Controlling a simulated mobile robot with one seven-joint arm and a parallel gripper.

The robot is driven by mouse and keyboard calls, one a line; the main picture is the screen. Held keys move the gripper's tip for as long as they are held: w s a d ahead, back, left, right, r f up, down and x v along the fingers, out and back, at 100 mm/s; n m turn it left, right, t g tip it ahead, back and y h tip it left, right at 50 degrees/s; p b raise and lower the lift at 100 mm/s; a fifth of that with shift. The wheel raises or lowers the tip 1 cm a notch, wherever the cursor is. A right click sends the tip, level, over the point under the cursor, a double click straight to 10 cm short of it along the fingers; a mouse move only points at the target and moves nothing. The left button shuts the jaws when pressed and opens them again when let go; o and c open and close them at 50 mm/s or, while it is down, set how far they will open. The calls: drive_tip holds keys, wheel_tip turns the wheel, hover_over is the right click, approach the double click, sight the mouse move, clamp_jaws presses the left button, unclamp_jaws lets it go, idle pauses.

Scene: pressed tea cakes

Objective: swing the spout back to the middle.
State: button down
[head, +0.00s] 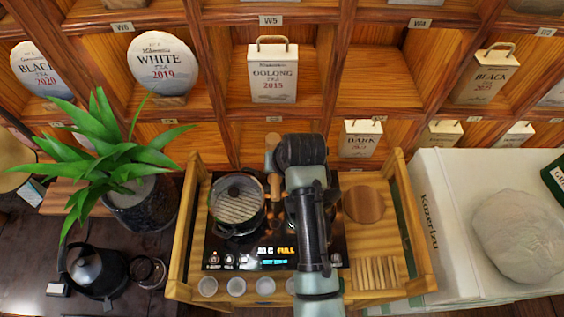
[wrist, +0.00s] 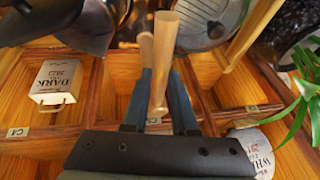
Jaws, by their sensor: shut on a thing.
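The spout (head: 275,187) looks like a pale wooden rod above the back of the black stove (head: 222,256), just left of my arm in the head view. It also shows in the wrist view (wrist: 164,42), pointing over the stove. My gripper (wrist: 160,75) is shut on it, with one dark finger on each side. In the head view my dark wrist hides the fingertips. A lidded pot (head: 237,205) stands on the left of the stove, left of the spout. My arm covers much of the right burner, so what stands there is unclear.
A wooden rail frame (head: 180,235) surrounds the stove. Small cups (head: 236,286) line the front edge. A round wooden board (head: 364,204) and a slatted piece (head: 376,272) lie right. Shelves with tea packs (head: 273,72) rise behind. A plant (head: 115,150) and kettle (head: 95,270) stand left.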

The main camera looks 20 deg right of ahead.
drive_tip(key=shift+w+a+r, duration=0.1)
drive_tip(key=shift+a, duration=0.05)
idle(0.3)
drive_tip(key=c, duration=0.7)
unclamp_jaws()
drive_tip(key=a+b+v, duration=0.1)
drive_tip(key=b+v, duration=0.1)
drive_tip(key=v, duration=1.1)
drive_tip(key=shift+d, duration=0.4)
